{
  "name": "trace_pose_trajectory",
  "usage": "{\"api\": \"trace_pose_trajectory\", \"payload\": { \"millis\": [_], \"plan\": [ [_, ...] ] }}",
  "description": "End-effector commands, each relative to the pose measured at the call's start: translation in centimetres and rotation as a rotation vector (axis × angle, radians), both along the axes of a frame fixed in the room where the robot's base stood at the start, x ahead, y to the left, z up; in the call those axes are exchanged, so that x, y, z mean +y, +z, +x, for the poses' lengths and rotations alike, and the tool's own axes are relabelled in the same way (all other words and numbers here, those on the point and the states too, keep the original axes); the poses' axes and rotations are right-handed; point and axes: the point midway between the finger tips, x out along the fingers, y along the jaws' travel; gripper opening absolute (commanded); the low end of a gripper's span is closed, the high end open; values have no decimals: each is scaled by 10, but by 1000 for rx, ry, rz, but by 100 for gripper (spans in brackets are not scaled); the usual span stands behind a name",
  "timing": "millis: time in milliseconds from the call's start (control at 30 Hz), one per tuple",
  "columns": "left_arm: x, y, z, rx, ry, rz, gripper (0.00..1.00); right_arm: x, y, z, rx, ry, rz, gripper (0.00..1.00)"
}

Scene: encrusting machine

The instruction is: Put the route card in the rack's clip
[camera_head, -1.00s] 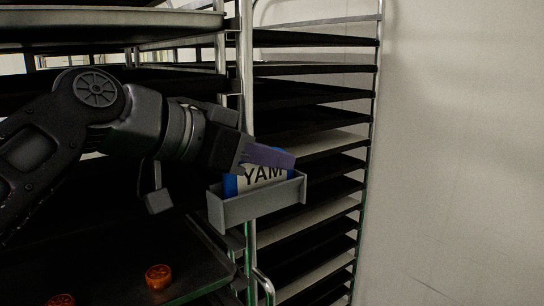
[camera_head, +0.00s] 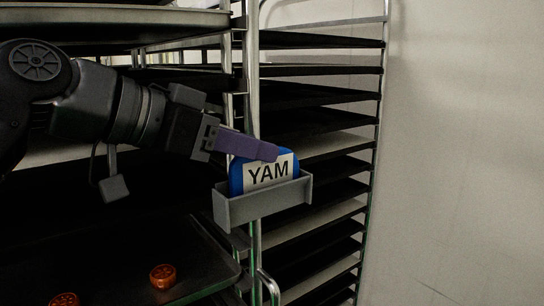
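The route card (camera_head: 268,171) is blue with a white label reading YAM. It stands nearly upright in the rack's clip (camera_head: 264,203), a grey open-topped holder on the rack's front post. The holder's front wall hides the card's lower edge. My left gripper (camera_head: 265,152) comes in from the left, its purple fingers at the card's top edge and overlapping it in the picture. The fingers are seen side-on, so I cannot tell whether they are apart or touch the card. My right gripper is not in view.
The rack (camera_head: 253,100) holds several dark trays, with a second stack of shelves behind it. Orange round pieces (camera_head: 163,277) lie on a lower tray (camera_head: 205,262). A bare pale wall (camera_head: 460,150) is on the right.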

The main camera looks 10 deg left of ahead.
Motion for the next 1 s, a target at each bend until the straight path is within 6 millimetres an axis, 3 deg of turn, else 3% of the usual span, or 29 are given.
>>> {"api": "trace_pose_trajectory", "payload": {
  "millis": [200,367,1000],
  "plan": [
    [27,17,-32,-3,0,0,34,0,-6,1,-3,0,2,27],
    [37,23,-45,-1,0,1,34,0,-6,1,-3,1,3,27],
    [39,25,-48,1,0,1,34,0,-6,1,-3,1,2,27]
  ]
}}
